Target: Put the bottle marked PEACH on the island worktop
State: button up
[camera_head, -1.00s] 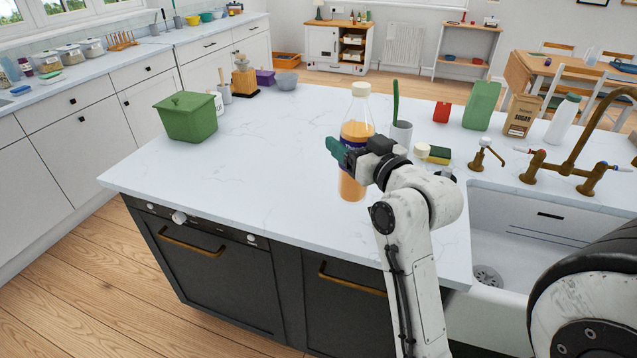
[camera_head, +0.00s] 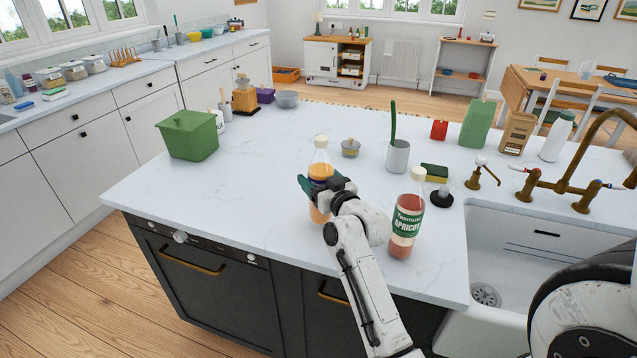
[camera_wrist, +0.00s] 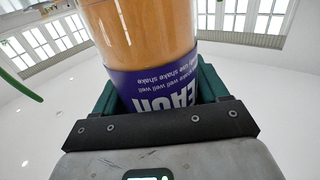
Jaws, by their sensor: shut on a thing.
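The PEACH bottle (camera_head: 320,172) has orange contents, a pale cap and a purple label. My gripper (camera_head: 322,187) is shut around its middle, and the bottle stands upright over the front part of the island worktop (camera_head: 240,190). Its base shows just left of my wrist; I cannot tell whether it touches the worktop. In the wrist view the purple label (camera_wrist: 165,88) reads upside down, with "EACH" visible between the green fingers of my gripper (camera_wrist: 160,95).
A bottle marked APRICOT (camera_head: 407,218) stands close to the right of my arm. A small jar (camera_head: 350,147) and a grey cup (camera_head: 397,157) with a green handle stand behind. A green bin (camera_head: 190,135) is at left, the sink (camera_head: 540,250) at right. The worktop's left middle is clear.

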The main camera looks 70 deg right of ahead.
jog(key=shift+f, duration=1)
jog(key=o, duration=1.5)
jog(key=shift+r, duration=0.15)
jog(key=b+v, duration=0.3)
jog(key=v, duration=0.9)
